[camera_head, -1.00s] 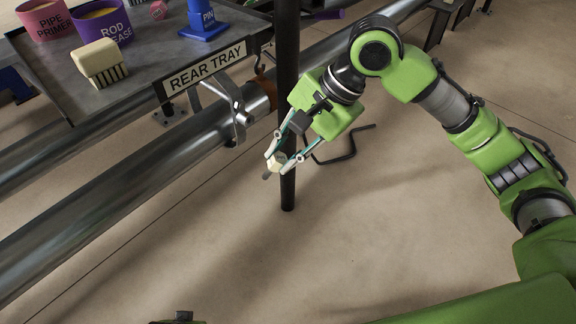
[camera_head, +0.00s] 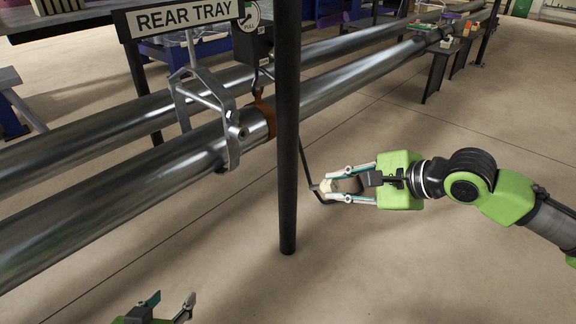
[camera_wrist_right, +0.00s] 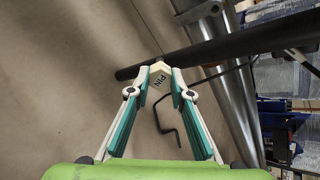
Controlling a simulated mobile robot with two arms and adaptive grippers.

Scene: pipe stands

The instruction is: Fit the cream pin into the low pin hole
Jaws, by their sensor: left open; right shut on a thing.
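The cream pin (camera_head: 326,190) is between the fingertips of my right gripper (camera_head: 334,188), just right of the black vertical post (camera_head: 288,120) in the head view. In the right wrist view the cream pin (camera_wrist_right: 160,76) shows the letters PIN, and my right gripper (camera_wrist_right: 158,82) is shut on it, with the dark post close beyond. Whether pin and post touch, I cannot tell. My left gripper (camera_head: 172,307) is open and empty at the bottom left of the head view. I cannot make out the low pin hole with certainty.
Two steel pipes (camera_head: 100,165) run diagonally behind the post, with a grey clamp (camera_head: 228,140) and an orange-brown band (camera_head: 266,115) on the nearer one. The REAR TRAY sign (camera_head: 183,18) hangs above. A bent black rod (camera_head: 308,172) is behind the post. The floor in front is clear.

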